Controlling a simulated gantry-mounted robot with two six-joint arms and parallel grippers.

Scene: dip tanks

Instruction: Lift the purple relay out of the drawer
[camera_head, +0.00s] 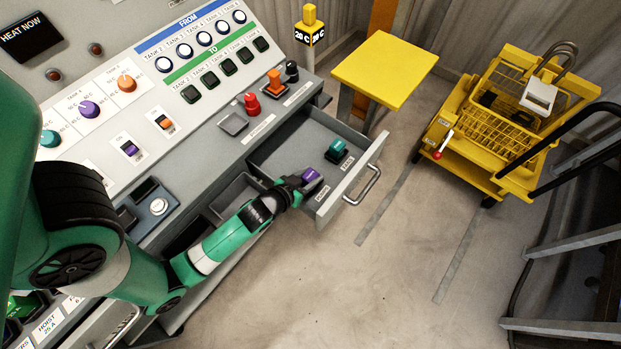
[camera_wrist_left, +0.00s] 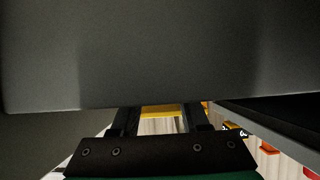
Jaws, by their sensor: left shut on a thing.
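The purple relay (camera_head: 309,175) is in the open grey drawer (camera_head: 300,127), near its front-left corner in the head view. My left gripper (camera_head: 297,183) reaches over the drawer's near side and is shut on the purple relay. Its fingers partly hide the relay. In the left wrist view, the two dark fingers (camera_wrist_left: 160,118) run up under a large grey surface that fills the upper picture. I cannot make out the relay there. My right gripper is not in view.
A teal relay (camera_head: 337,148) sits in the drawer near the purple one. The drawer front has a handle (camera_head: 363,186). A control panel (camera_head: 150,85) rises behind my arm. A yellow table (camera_head: 385,68) and a yellow cart (camera_head: 500,130) stand to the right. The floor between is clear.

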